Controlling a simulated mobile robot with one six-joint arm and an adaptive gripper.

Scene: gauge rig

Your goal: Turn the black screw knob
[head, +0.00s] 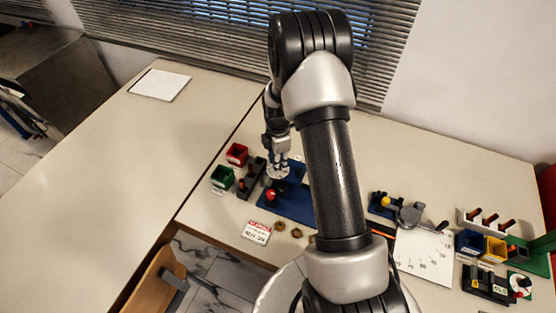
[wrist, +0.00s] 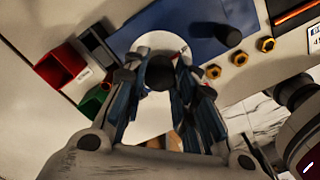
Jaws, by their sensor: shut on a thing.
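The black screw knob (wrist: 160,74) stands over a round white dial (wrist: 150,44) in the wrist view. The dial sits on a blue base plate (wrist: 205,50), which also shows in the head view (head: 300,209). My gripper (wrist: 157,80) points down over the dial with one finger on each side of the knob, shut on it. In the head view my gripper (head: 277,163) is small above the dial, and the knob is hidden there. The fingers cover part of the dial.
A red bin (head: 237,154) and a green bin (head: 222,177) stand left of the plate. A red knob (head: 271,195) is close in front. A sign (head: 257,232) and brass nuts (head: 281,226) lie nearer the edge. The left tabletop is mostly clear.

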